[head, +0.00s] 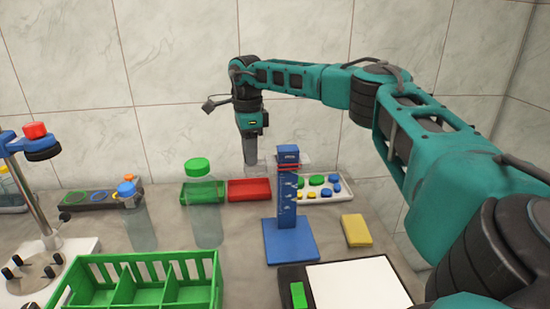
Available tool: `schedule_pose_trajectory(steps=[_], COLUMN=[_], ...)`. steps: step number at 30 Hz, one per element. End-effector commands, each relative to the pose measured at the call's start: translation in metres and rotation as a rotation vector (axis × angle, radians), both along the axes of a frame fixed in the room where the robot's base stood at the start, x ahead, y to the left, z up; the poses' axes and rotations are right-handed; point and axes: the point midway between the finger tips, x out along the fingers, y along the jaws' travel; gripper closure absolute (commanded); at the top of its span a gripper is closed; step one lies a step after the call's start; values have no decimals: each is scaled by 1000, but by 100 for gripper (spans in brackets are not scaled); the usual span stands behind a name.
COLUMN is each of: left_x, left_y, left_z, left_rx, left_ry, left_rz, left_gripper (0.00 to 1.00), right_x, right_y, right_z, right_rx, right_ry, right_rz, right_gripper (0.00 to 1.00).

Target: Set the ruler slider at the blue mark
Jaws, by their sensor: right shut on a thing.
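The ruler (287,210) is a blue upright post with pale marks, standing on a square blue base (290,246) in the middle of the counter. The slider (289,167), with thin red edges, sits around the post's upper part, just below its top block. My right gripper (264,163) points down beside the post at that height, shut on the slider. Its fingers are small and partly hidden behind the post. A separate blue mark cannot be told from the blue post. My left gripper is out of view.
Behind the post are a green tray (188,200), a red tray (249,196) and a white tray of coloured caps (340,195). A yellow block (356,231) lies right. A green crate (215,263) and a white pad (358,286) are in front. Clear jars stand left.

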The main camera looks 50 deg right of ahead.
Motion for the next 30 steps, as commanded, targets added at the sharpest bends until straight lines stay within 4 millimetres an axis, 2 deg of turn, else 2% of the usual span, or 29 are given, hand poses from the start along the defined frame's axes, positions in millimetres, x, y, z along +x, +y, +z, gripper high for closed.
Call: schedule_pose_trajectory(steps=[30], left_x=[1], left_y=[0], left_z=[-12], left_rx=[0], left_ry=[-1], left_rz=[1], left_gripper=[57], right_x=[-1], right_y=[0], right_z=[-54], right_rx=[2], right_ry=[3], right_rz=[-1], right_gripper=[96])
